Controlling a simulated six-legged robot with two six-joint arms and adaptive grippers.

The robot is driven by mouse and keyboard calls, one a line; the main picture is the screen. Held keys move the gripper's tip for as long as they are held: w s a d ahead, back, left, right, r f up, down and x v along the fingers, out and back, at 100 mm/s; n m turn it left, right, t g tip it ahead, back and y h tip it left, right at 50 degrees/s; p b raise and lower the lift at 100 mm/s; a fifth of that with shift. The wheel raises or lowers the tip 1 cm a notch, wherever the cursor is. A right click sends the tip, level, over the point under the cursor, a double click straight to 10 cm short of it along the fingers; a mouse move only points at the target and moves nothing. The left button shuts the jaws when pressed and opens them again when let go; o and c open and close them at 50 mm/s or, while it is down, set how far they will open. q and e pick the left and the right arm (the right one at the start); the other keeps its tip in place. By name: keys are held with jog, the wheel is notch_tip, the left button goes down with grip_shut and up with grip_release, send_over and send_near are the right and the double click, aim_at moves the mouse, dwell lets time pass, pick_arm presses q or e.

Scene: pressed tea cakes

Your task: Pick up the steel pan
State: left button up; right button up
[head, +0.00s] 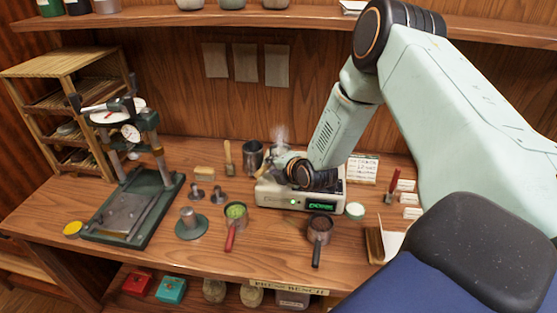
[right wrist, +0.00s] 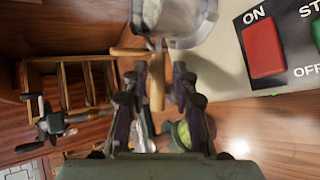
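The steel pan (right wrist: 180,22) shows at the top of the right wrist view, beside the control face of the white machine (right wrist: 285,60). A tan wooden handle (right wrist: 157,92) points from it down between my right gripper's fingers. My right gripper (right wrist: 155,85) is open, with a finger on each side of the handle and gaps between. In the head view my right gripper (head: 283,166) is over the left part of the machine (head: 275,197), where steam rises. There my arm and gripper hide most of the pan. My left gripper is not in view.
A pan with green contents and a red handle (head: 235,212) and a dark-filled one with a black handle (head: 319,230) stand in front. A metal cup (head: 252,156) and a brush (head: 228,158) stand behind. A press (head: 130,200) stands at left.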

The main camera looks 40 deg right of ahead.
aim_at(269, 166)
jog(key=shift+x, duration=2)
jog(key=shift+c, duration=0.5)
jog(key=shift+r, duration=0.15)
jog(key=shift+c, duration=1.4)
grip_shut()
